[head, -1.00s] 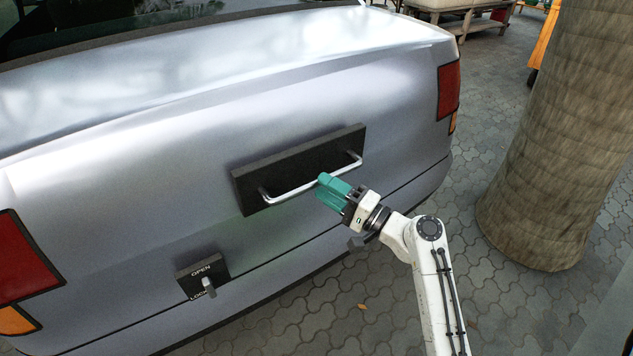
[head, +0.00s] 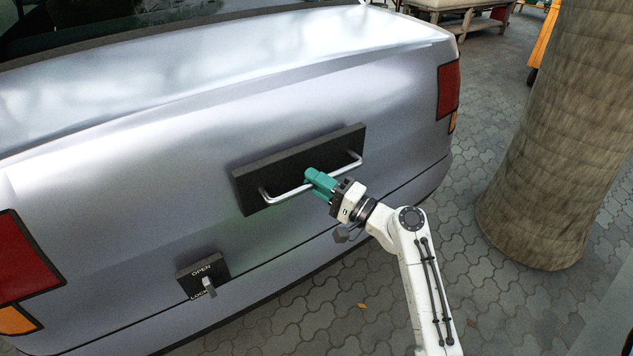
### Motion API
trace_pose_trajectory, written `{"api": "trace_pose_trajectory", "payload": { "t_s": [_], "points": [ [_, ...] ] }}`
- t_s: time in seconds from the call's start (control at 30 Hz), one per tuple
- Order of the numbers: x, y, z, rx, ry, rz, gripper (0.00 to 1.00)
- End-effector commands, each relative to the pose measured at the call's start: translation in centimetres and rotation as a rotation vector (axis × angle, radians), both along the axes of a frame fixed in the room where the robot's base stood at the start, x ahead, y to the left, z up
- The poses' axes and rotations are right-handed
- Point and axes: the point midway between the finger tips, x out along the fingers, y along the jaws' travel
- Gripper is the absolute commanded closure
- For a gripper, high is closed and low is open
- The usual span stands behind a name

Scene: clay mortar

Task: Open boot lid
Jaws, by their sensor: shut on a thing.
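The silver boot lid (head: 150,160) of a car fills the left and middle of the head view, and it looks closed. A metal bar handle (head: 281,196) on a black plate (head: 250,178) is fixed to it. My gripper (head: 314,181), with teal fingers, is shut on the bar near its middle. Lower left is a small black lock plate (head: 190,280) marked OPEN and LOCK, with a grey lever (head: 208,285). The lever points down towards LOCK.
A thick tree trunk (head: 545,130) stands on the paving to the right of the car. Grey paving (head: 400,235) lies open between car and trunk. A wooden table (head: 450,12) stands far behind. Red tail lights (head: 449,88) flank the boot.

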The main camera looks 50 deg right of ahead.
Motion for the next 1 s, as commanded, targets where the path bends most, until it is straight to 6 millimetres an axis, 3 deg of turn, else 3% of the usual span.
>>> {"api": "trace_pose_trajectory", "payload": {
  "t_s": [0.57, 0.77, 1.0],
  "points": [
    [-0.1, 0.0, 0.2, 0.002, 0.004, 0.000, 1.00],
    [-0.3, -0.2, 2.0, 0.006, 0.022, 0.000, 1.00],
    [-0.6, -0.8, 6.1, 0.021, 0.074, 0.000, 1.00]
  ]
}}
